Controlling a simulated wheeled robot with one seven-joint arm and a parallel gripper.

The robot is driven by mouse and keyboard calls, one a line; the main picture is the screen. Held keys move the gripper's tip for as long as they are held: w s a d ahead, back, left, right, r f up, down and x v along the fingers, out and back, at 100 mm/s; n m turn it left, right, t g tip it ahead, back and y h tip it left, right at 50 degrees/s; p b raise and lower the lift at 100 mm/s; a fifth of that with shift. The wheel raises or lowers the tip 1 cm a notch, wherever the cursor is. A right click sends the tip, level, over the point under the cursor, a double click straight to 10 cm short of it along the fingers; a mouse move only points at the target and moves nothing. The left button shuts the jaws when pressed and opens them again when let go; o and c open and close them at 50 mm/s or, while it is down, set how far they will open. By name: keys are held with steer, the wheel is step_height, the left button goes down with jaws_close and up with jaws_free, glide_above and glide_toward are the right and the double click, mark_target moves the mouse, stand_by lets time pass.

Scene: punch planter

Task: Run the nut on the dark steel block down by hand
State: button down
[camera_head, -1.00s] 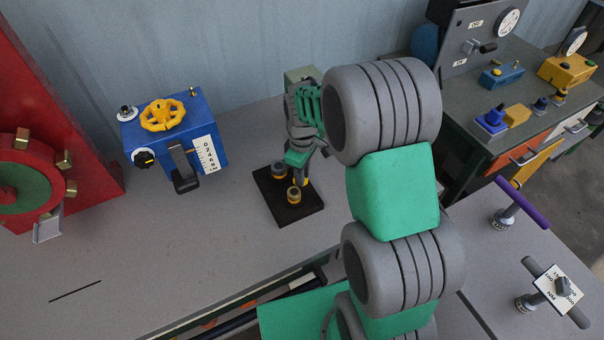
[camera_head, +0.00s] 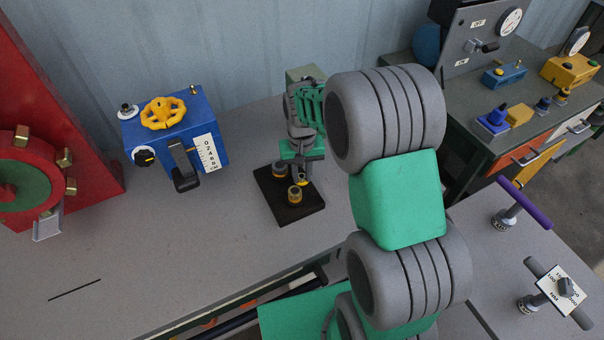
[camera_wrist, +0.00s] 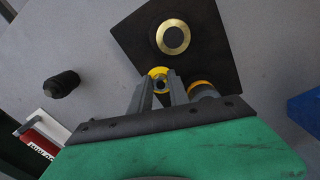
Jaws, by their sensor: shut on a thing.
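The dark steel block (camera_head: 277,202) lies flat on the grey bench, below my arm. My gripper (camera_head: 302,178) points down over its right side, with the jaws shut on a small yellow nut (camera_wrist: 160,73). In the wrist view the nut, with a dark centre, sits between the fingertips (camera_wrist: 159,81). Its underside and thread are hidden, so I cannot tell how far it sits above the block.
A blue box (camera_head: 210,137) with a yellow handwheel stands to the left, and a red machine (camera_head: 88,140) at the far left. Tools with T-handles (camera_head: 510,205) stand at the right.

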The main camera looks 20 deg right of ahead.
mark_target(300, 177)
steer(key=m, duration=0.7)
steer(key=shift+w+a, duration=0.1)
steer(key=shift+a, duration=0.05)
steer(key=m, duration=0.4)
steer(key=shift+w+m, duration=0.1)
steer(key=shift+m, duration=0.3)
steer(key=shift+a+m, duration=0.1)
steer(key=shift+m, duration=1.7)
steer(key=c, duration=1.2)
jaws_free()
steer(key=shift+c, duration=0.2)
step_height(300, 177, up, 8)
steer(key=shift+f+b, duration=0.1)
steer(key=shift+b, duration=0.35)
